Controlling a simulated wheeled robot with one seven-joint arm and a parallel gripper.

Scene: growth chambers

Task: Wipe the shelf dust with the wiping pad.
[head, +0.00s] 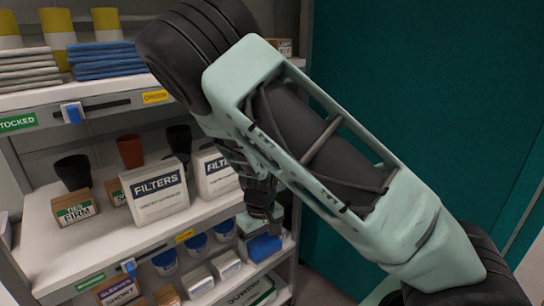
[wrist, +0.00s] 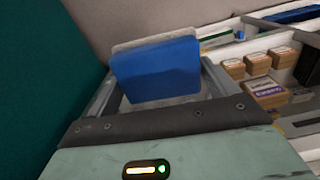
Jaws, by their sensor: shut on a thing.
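My gripper (head: 259,222) reaches down at the right end of the shelving in the head view. It is shut on the wiping pad (head: 264,248), a blue block that shows below the fingers. In the wrist view the pad (wrist: 158,72) sits between the two fingers, blue with a pale grey layer behind it. The middle shelf (head: 120,243) is white and carries several goods. In the head view the pad is near this shelf's right front end; I cannot tell whether it touches anything. I cannot make out any dust; my arm covers part of the shelf.
Two white FILTERS boxes (head: 157,192), dark pots (head: 73,172), a brown pot (head: 130,151) and a FIRM box (head: 75,209) stand on the middle shelf. Blue containers (head: 165,262) and small boxes fill the lower shelf. A teal wall (head: 420,90) is at right.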

